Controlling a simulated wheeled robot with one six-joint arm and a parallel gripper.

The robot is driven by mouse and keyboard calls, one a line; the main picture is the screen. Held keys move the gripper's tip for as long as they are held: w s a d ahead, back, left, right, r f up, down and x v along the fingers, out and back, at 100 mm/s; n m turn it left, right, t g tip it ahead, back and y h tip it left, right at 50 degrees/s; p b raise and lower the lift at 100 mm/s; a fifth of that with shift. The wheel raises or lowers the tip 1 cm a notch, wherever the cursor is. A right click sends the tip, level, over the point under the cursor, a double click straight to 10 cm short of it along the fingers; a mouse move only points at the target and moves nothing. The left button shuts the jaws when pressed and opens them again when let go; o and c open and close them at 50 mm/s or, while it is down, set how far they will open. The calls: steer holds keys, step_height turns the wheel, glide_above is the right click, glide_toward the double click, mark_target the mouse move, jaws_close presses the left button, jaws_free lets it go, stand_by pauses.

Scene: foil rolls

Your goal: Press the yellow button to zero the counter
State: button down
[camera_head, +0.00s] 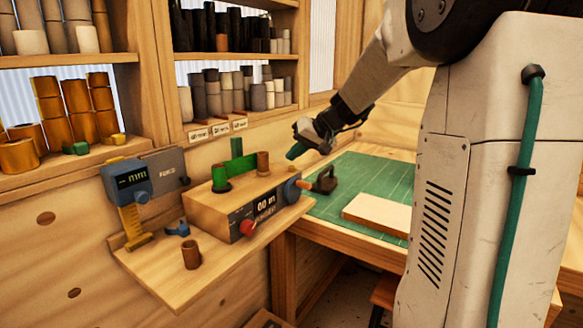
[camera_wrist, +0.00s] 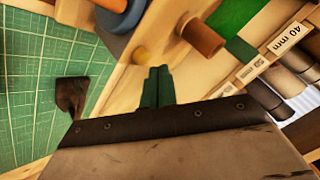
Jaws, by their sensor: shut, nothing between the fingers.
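The wooden counter box (camera_head: 212,208) stands on a shelf, and its dark display (camera_head: 264,200) appears to read 0.0 m. A small yellow button (camera_wrist: 141,54) shows in the wrist view on the wooden top, just beyond my fingertips. My gripper (camera_head: 295,152) is above and behind the right end of the box. In the wrist view its green fingers (camera_wrist: 158,72) are together, with nothing between them. I cannot tell whether they touch the button.
A brown spool (camera_wrist: 203,36) stands near the fingers. A blue wheel (camera_head: 291,190) with an orange handle is on the box's right end, and a red knob (camera_head: 248,229) on its front. A green mat (camera_head: 345,178) with a dark metal tool (camera_head: 326,181) lies right. Roll shelves are behind.

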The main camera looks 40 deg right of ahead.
step_height(320, 180, up, 5)
stand_by(0.6)
stand_by(0.7)
steer(key=s+a+f+n+g+h, duration=0.1)
steer(key=s+a+f+g, duration=0.1)
steer(key=s+a, duration=0.4)
steer(key=s+a+f+n+g+h, duration=0.1)
steer(key=s+a+f, duration=0.4)
steer(key=s, duration=1.1)
steer(key=s+a+f+n+g+h, duration=0.1)
steer(key=s+a+f+g+h, duration=0.1)
steer(key=s+a, duration=0.6)
steer(key=shift+s+a+f+n+g, duration=0.3)
steer(key=shift+s+f+g, duration=0.6)
steer(key=shift+s, duration=1.1)
steer(key=shift+d, duration=0.1)
